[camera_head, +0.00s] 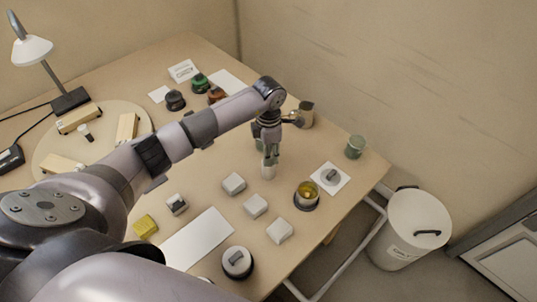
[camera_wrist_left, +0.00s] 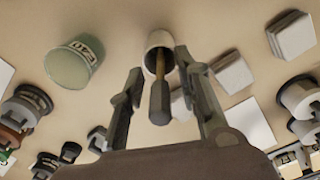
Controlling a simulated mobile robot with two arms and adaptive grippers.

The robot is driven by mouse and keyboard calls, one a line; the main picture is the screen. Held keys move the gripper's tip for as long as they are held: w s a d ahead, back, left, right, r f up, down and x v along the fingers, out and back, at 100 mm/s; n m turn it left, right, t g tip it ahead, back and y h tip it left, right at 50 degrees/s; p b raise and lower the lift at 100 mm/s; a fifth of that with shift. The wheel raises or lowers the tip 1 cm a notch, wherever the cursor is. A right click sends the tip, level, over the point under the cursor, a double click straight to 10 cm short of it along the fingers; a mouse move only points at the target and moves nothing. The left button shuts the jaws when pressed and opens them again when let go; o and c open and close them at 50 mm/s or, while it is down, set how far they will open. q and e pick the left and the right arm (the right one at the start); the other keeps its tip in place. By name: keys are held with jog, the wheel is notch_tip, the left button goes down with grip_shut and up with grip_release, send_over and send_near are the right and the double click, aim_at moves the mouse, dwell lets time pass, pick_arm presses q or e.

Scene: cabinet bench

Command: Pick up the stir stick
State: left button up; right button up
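The stir stick (camera_wrist_left: 159,100) has a dark, thick handle and a thin brown shaft. It stands in a small white cup (camera_wrist_left: 158,42) in the left wrist view, with its handle pointing toward my palm. My left gripper (camera_wrist_left: 158,62) is open, one finger on each side of the stick, with gaps visible between the fingers and the handle. In the head view my left gripper (camera_head: 269,158) points down at the white cup (camera_head: 268,173); the stick cannot be made out there. My right gripper is not in view.
White blocks (camera_head: 255,205) sit in front of the cup. A grey-green labelled cup (camera_wrist_left: 73,62) is close by in the wrist view. A bin (camera_head: 418,225) stands beyond the table.

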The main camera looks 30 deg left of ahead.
pick_arm(q)
jog(key=shift+f, duration=0.3)
jog(key=shift+c, duration=0.3)
grip_shut()
jog(key=shift+r, duration=0.1)
